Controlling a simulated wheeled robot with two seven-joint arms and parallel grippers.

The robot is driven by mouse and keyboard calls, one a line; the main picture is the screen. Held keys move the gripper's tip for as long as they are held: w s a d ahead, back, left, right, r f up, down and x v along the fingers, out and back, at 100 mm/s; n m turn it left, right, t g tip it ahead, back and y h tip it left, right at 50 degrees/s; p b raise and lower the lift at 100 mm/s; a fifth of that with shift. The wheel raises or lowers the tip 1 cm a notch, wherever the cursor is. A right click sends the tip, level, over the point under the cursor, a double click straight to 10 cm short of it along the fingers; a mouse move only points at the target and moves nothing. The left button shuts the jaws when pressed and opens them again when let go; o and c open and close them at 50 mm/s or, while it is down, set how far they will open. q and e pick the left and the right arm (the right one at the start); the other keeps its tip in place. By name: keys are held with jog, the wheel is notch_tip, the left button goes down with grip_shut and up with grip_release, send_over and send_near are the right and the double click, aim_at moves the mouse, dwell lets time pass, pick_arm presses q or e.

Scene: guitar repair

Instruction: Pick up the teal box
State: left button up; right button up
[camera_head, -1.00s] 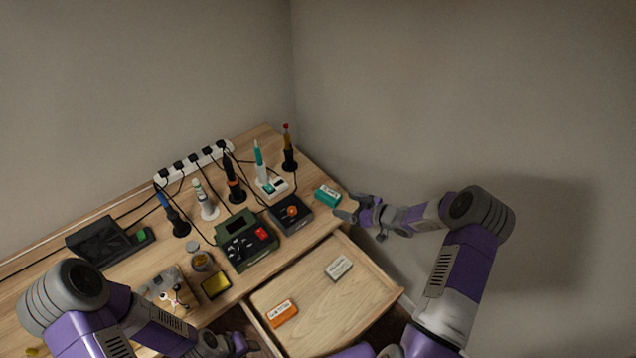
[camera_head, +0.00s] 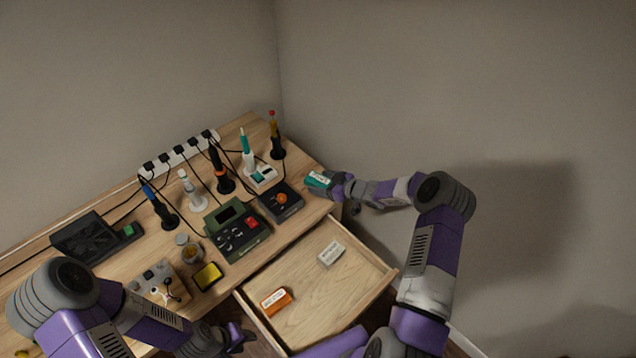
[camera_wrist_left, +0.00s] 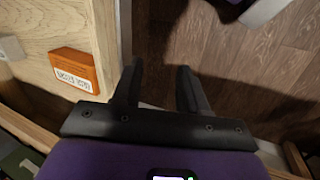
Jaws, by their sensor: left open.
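The teal box (camera_head: 317,181) sits at the right edge of the wooden desk in the head view. My right gripper (camera_head: 333,184) is at the box's right end, with its fingers up against or around it. The fingers are too small and overlapped to show whether they grip it. My left gripper (camera_head: 241,340) is low in the head view, in front of the open drawer, away from the teal box. In the left wrist view, my left gripper (camera_wrist_left: 160,80) is open and empty above the floor.
The open drawer (camera_head: 348,293) holds an orange box (camera_head: 276,302) and a white box (camera_head: 331,253). A black device with an orange knob (camera_head: 281,200) and a soldering stand (camera_head: 276,150) stand left of the teal box. Walls rise behind the desk.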

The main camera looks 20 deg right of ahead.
jog(key=c, duration=0.9)
